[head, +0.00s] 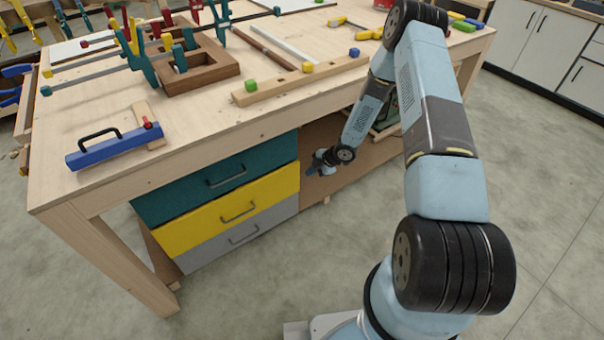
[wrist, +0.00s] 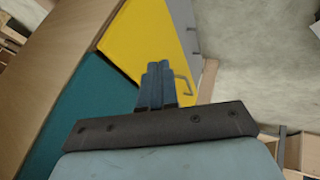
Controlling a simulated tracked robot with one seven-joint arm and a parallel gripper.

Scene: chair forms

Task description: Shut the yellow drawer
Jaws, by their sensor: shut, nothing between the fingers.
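The yellow drawer (head: 228,213) is the middle one of three under the workbench, with a grey bar handle (head: 238,212). Its front looks flush or nearly flush with its neighbours; I cannot tell whether a small gap is left. In the wrist view the yellow front (wrist: 150,35) lies beyond my fingers, its handle (wrist: 185,84) just right of them. My gripper (head: 311,171) is shut and empty, beside the right end of the drawer stack in the head view. Its fingers (wrist: 157,66) are together and overlap the yellow front in the wrist view; contact is unclear.
The teal drawer (head: 220,176) is above the yellow one and the grey drawer (head: 240,236) below. An open shelf (head: 345,180) is right of the drawers. The floor in front is clear.

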